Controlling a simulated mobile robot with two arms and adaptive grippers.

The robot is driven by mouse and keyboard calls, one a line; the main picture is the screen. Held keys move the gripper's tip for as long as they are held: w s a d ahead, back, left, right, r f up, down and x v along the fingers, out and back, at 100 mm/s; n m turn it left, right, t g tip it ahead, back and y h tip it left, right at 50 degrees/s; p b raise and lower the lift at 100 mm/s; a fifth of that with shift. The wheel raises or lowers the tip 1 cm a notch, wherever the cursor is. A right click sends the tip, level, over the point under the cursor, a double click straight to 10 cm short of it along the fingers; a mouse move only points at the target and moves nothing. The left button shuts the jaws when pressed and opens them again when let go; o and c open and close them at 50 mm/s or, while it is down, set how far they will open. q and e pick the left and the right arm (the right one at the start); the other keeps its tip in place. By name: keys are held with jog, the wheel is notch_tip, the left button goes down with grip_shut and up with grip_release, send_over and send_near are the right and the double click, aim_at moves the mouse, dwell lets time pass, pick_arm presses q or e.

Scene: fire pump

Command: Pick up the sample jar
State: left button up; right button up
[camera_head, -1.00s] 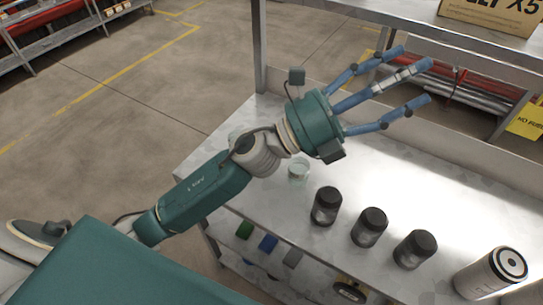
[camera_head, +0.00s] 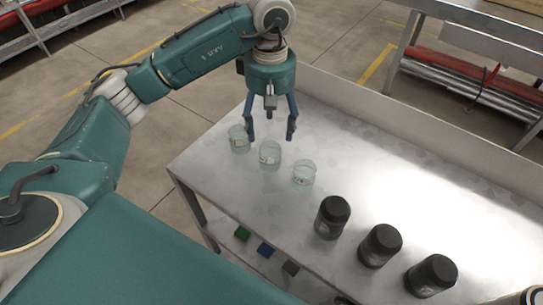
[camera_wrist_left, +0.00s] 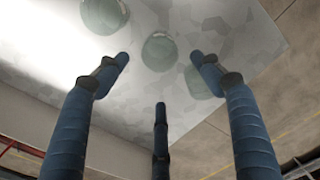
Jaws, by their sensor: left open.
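I cannot tell which one is the sample jar. My left gripper (camera_head: 271,136) points down with fingers spread, open and empty, just behind the middle glass jar. In the left wrist view the glass jars, the middle one (camera_wrist_left: 159,50) among them, lie beyond the open fingers (camera_wrist_left: 160,75). My right gripper is out of view.
A raised rim (camera_head: 400,140) runs along the table's back edge. A dark-topped container (camera_head: 527,297) is cut off at the bottom right. Small coloured blocks (camera_head: 265,250) sit on a lower level. Table behind the jars is clear.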

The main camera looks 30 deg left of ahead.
aim_at(270, 151)
pick_arm(q)
jog(key=f, duration=0.2)
jog(key=f+p, duration=0.1)
jog(key=f, duration=0.1)
jog(key=shift+s+d+f+p, duration=0.1)
jog(key=shift+s+f+p, duration=0.1)
jog(key=shift+f+p, duration=0.1)
jog(key=f, duration=0.1)
jog(key=f+p, duration=0.2)
jog(key=shift+s+f, duration=0.2)
jog(key=shift+s, duration=0.05)
jog(key=shift+w+f, duration=0.1)
jog(key=shift+f, duration=0.4)
jog(key=c, duration=1.3)
